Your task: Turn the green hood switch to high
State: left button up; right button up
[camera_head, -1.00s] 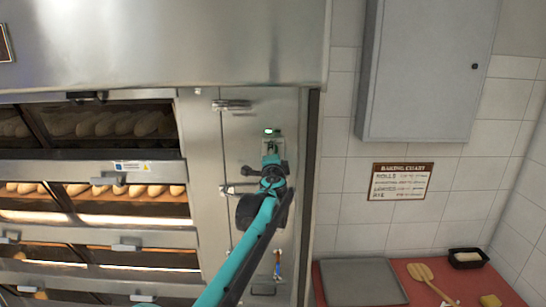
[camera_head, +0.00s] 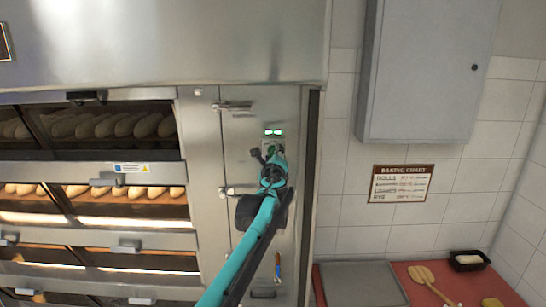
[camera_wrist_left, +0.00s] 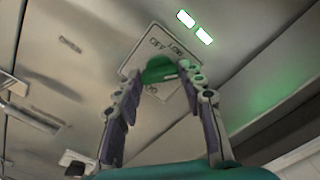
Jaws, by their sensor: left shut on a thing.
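The green hood switch (camera_wrist_left: 158,70) is a round knob on a pale label plate (camera_wrist_left: 148,45) in the left wrist view. My left gripper (camera_wrist_left: 160,82) is shut on it, with one finger on each side. The words OFF and LOW read on the plate; a third word is partly covered by the fingers. In the head view the lights (camera_head: 273,132) show green just above my left gripper (camera_head: 272,155), which mostly hides the knob. My right gripper is in neither view.
The switch panel (camera_head: 240,150) is on the steel column right of the deck ovens with bread (camera_head: 110,125). A grey wall cabinet (camera_head: 425,70) and a baking chart (camera_head: 401,183) are to the right. A red counter (camera_head: 455,290) holds a grey tray (camera_head: 362,285) and a wooden paddle.

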pick_arm(q)
jog(key=shift+f+m, duration=0.1)
jog(key=shift+m, duration=0.4)
jog(key=o, duration=1.2)
jog(key=shift+c, duration=0.2)
jog(key=shift+s, duration=0.1)
jog(key=s, duration=1.1)
jog(key=shift+s, duration=0.4)
